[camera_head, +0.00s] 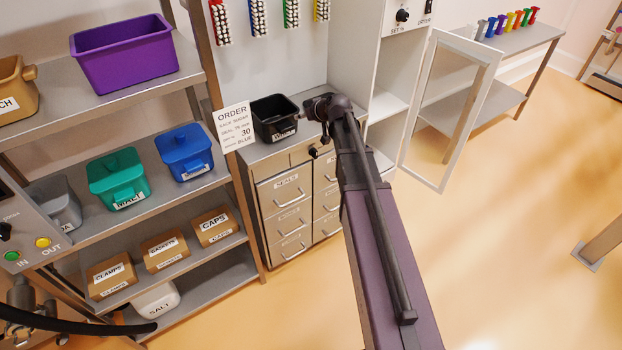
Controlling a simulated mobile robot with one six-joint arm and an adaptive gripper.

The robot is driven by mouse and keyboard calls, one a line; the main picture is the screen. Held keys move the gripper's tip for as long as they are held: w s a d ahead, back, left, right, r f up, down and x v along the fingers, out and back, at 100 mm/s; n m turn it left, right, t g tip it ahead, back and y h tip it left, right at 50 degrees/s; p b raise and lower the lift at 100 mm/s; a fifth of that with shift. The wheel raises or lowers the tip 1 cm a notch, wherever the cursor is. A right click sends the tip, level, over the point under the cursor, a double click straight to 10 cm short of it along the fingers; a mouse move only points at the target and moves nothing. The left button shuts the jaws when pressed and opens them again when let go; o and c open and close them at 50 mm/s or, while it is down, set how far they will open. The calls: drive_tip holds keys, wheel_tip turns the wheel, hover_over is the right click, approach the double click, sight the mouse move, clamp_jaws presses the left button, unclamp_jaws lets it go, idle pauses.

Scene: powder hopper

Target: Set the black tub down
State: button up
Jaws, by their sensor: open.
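The black tub (268,110) stands upright on the top of the grey drawer cabinet (262,150), beside the order card. A white label shows low on its front side. My gripper (305,113) is at the tub's right side, at the end of my outstretched arm. The jaws are open, with the fingertips close to the tub. My gripper's wrist hides part of the cabinet top, and I cannot tell whether a fingertip touches the tub.
A white order card (234,127) stands just left of the tub. Shelves at left hold a purple bin (124,54), a teal tub (119,178) and a blue tub (184,152). An open framed door (450,110) stands right of my arm. The floor at right is mostly clear.

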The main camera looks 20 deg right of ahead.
drive_tip(key=s+a+f+m+g+h, duration=0.1)
drive_tip(key=s+a+f+g, duration=0.1)
drive_tip(key=s, duration=0.8)
drive_tip(key=s+a+f+m+g+h, duration=0.1)
drive_tip(key=s+a+f+g+h, duration=0.1)
drive_tip(key=s, duration=0.8)
drive_tip(key=s+a+f+m+g+h, duration=0.1)
drive_tip(key=s+g, duration=0.4)
drive_tip(key=s, duration=0.6)
wheel_tip(320, 180, down, 3)
drive_tip(key=shift+a+r+g+h, duration=0.1)
drive_tip(key=shift+a+g+h, duration=0.25)
drive_tip(key=shift+a, duration=0.2)
